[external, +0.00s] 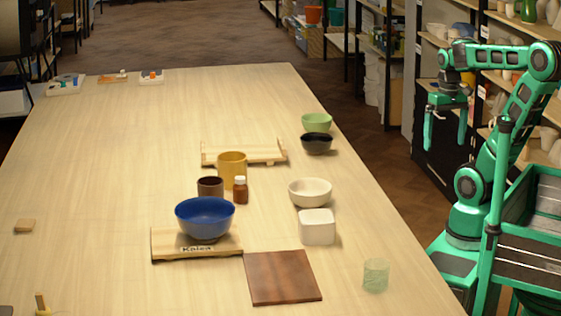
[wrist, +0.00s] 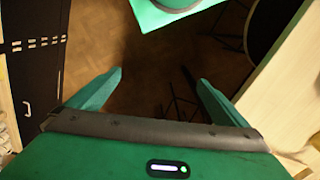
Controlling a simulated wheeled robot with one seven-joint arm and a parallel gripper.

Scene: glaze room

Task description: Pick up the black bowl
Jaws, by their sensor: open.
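The black bowl (external: 316,144) stands upright near the right edge of the long wooden table, just in front of a green bowl (external: 317,122). My gripper (external: 445,142) is raised beyond the table's right edge, to the right of the black bowl and well apart from it. In the wrist view my gripper (wrist: 160,85) has its two green fingers spread wide with nothing between them. That view looks down on the floor and does not show the black bowl.
On the table (external: 130,120) stand a cream bowl (external: 310,192), a white box (external: 317,228), a blue bowl (external: 205,218), a yellow mug (external: 232,168) and a wooden tray (external: 270,152). Shelves (external: 510,25) stand behind my arm. The table's left half is mostly clear.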

